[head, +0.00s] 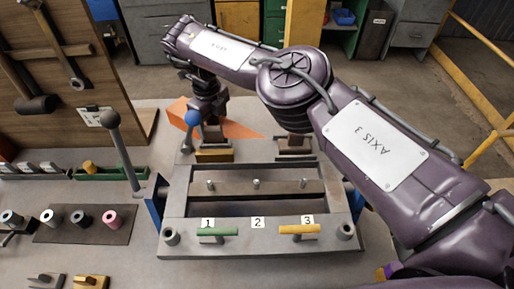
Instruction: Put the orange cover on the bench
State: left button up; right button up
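The orange cover (240,130) is at the back of the grey bench (330,270), behind the metal frame. It shows as two pointed orange parts, left and right of my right gripper. My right arm comes in from the right and crosses above the frame. My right gripper (209,112) points down in front of the cover's middle and hides it. The fingertips are too small and covered to tell whether they hold the cover. I cannot tell whether the cover touches the bench. My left gripper is not in view.
A grey metal frame (175,225) with labels 1, 2 and 3 stands mid-bench. Coloured rings lie on a dark mat (65,235). A wooden tool board (95,80) stands at back left.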

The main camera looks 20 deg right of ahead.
jog(key=shift+w+f+m+b, duration=0.2)
jog(key=shift+f+m+b, duration=0.1)
jog(key=shift+f+m, duration=0.2)
jog(key=shift+s+a+m, duration=0.1)
jog(key=shift+a+m, duration=0.05)
jog(key=shift+m, duration=0.15)
jog(key=shift+s, duration=0.2)
jog(key=shift+s+d, duration=0.15)
jog(key=shift+d, duration=0.1)
jog(key=s+d+p, duration=0.1)
jog(key=d, duration=0.4)
jog(key=s+d+p, duration=0.1)
jog(key=d+p, duration=0.1)
jog(key=d, duration=0.3)
jog(key=s+d+p, duration=0.2)
jog(key=d, duration=0.4)
jog(key=shift+r, duration=0.15)
jog(key=shift+s+d, duration=0.1)
jog(key=shift+d, duration=0.2)
notch_tip(320, 180, down, 3)
jog(key=shift+a+f, duration=0.15)
jog(key=shift+f, duration=0.2)
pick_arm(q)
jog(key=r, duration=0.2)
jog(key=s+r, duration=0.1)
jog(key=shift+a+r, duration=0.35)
